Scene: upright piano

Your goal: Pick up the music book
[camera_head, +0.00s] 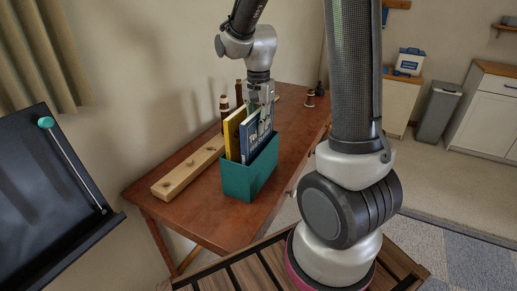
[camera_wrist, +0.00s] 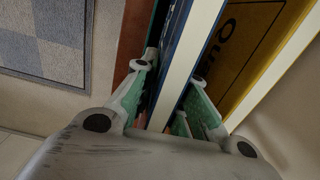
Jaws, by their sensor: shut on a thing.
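A teal box (camera_head: 239,184) stands on the brown table and holds upright books. A blue book (camera_head: 249,140) with pale lettering is at the box's right side. A yellow book (camera_head: 233,132) stands left of it. Which one is the music book I cannot read for certain. My gripper (camera_head: 264,103) reaches down from above and is shut on the blue book, one finger on each side. In the wrist view the blue book (camera_wrist: 184,62) with its white page edge lies between my fingers (camera_wrist: 172,95). The yellow book (camera_wrist: 252,48) is close on the right, outside the grip.
A long wooden block (camera_head: 188,168) with round hollows lies left of the box. Dark bottle-like items (camera_head: 224,107) stand behind it near the wall. A black music stand (camera_head: 55,190) with a teal-tipped stick is at the left. Free tabletop (camera_head: 225,220) lies in front.

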